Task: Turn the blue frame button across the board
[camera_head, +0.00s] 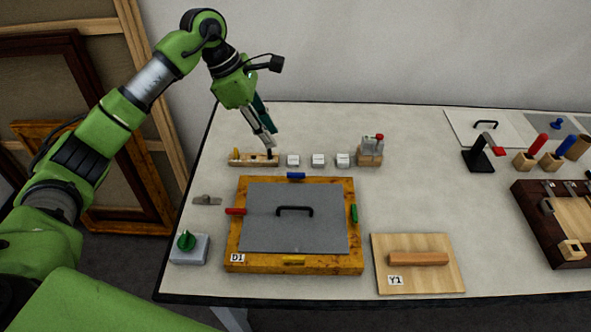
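The blue frame button (296,175) lies lengthwise along the top rail of the gilt wooden frame (355,264), labelled D1. A grey board (320,230) with a black handle (295,210) fills the frame. The red button (235,211) lies crosswise on the left rail, its inner end at the board's edge. The green button (354,213) and yellow button (293,260) lie along their rails. My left gripper (266,140) points down above a wooden rack (242,158), behind and left of the blue button and apart from it. Its finger gap is unclear. My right gripper is out of view.
Small white blocks (318,160) and a wooden holder (370,157) stand behind the frame. A green knob on a grey box (187,247) is at left. A wooden panel (445,275) labelled Y1 lies at right.

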